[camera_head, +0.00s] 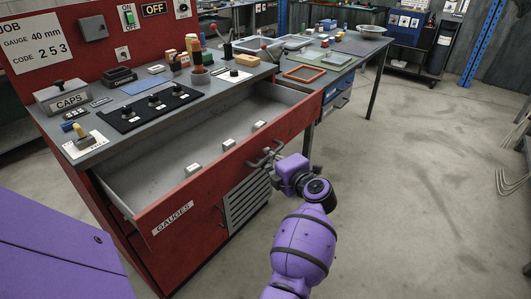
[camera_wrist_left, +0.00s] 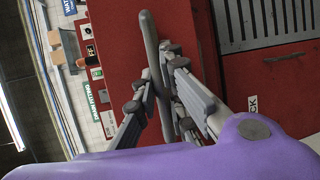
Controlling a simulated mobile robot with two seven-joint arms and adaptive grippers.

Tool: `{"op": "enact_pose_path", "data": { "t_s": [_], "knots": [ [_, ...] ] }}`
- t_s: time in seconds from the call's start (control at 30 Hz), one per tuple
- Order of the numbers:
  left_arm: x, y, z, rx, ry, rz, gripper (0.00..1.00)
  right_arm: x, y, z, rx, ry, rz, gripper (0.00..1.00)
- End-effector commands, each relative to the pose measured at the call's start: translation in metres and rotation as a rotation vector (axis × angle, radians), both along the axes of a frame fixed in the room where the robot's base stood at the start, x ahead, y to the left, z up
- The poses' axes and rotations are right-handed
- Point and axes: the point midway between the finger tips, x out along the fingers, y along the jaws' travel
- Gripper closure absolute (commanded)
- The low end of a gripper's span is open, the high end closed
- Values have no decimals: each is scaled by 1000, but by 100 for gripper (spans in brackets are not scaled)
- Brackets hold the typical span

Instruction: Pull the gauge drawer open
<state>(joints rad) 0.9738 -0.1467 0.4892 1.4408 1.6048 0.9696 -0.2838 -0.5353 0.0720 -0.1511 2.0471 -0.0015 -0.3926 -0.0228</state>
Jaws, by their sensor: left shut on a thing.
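The red gauge drawer (camera_head: 215,172), labelled GAUGES, stands pulled well out of the red workbench, its grey inside showing. Several small pale blocks or labels (camera_head: 194,170) sit in it. A grey bar handle (camera_head: 255,163) is on its front. My purple left gripper (camera_head: 270,162) is at the handle, in front of the drawer. In the left wrist view the fingers of this gripper (camera_wrist_left: 159,82) are on either side of the handle bar (camera_wrist_left: 151,38) and shut on it. The fingers hide part of the bar. My right gripper is not in view.
The bench top (camera_head: 118,143) carries a CAPS box (camera_head: 64,97), a black panel with knobs (camera_head: 150,105) and several small parts. A second table (camera_head: 335,60) stands behind.

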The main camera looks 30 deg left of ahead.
Motion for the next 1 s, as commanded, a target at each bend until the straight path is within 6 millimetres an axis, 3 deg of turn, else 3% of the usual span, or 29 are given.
{"op": "enact_pose_path", "data": {
  "t_s": [0.43,0.47,0.6,0.87,1.0],
  "knots": [
    [0,-2,2,-1,-6,0,100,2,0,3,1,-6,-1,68],
    [0,-2,2,0,-7,0,86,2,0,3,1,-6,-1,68],
    [0,-2,1,0,-5,0,71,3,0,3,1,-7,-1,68],
    [0,-2,1,0,-2,0,71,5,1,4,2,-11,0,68],
    [-4,-11,1,-1,-1,-2,71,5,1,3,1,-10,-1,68]
  ]
}}
